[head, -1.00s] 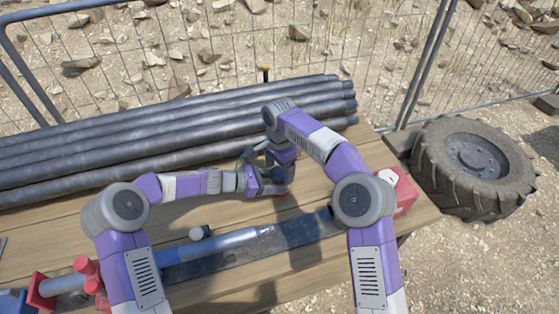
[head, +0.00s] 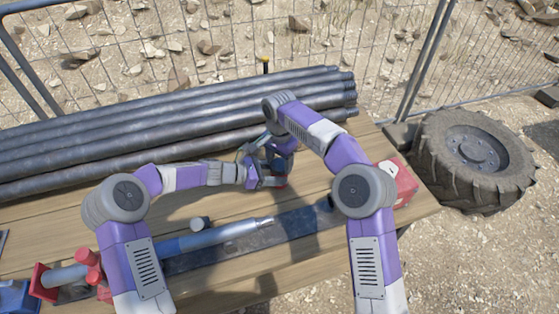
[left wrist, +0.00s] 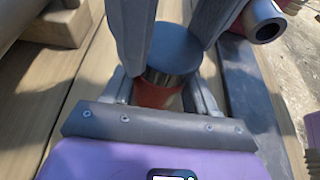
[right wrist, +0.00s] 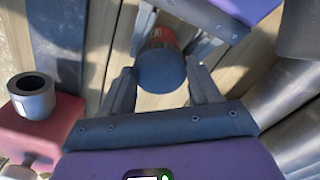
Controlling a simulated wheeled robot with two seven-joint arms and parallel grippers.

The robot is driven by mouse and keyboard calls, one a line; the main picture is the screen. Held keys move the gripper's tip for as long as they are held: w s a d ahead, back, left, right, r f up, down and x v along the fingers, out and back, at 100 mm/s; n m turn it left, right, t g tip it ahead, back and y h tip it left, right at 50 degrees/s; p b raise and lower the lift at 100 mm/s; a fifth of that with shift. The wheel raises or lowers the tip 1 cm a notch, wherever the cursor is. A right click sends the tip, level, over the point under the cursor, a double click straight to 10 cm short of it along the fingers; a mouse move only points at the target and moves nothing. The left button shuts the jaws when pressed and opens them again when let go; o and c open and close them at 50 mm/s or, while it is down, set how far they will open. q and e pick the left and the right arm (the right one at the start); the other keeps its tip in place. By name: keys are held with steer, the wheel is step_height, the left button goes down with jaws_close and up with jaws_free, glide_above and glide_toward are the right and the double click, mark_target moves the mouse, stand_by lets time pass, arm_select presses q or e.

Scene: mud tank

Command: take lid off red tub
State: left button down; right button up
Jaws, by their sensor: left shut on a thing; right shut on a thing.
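My left gripper (left wrist: 160,88) is shut around the tub's body. My right gripper (right wrist: 161,76) is shut on the lid, with a finger on either side. In the head view, the two grippers meet near the table's middle and hide nearly all of the tub; no gap between lid and tub is clear.
Dark pipes (head: 160,135) lie along the back of the table. A red box (head: 397,182) stands at the right end. A tyre (head: 472,160) lies beyond the table.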

arm_select(q)
steer(key=shift+f, duration=0.15)
arm_select(e)
steer(key=n, duration=0.5)
steer(key=shift+n, duration=0.4)
steer(key=n, duration=0.7)
steer(key=shift+r, duration=0.1)
steer(key=n, duration=1.6)
steer(key=shift+n, duration=0.4)
steer(key=n, duration=0.4)
steer(key=shift+s, duration=0.1)
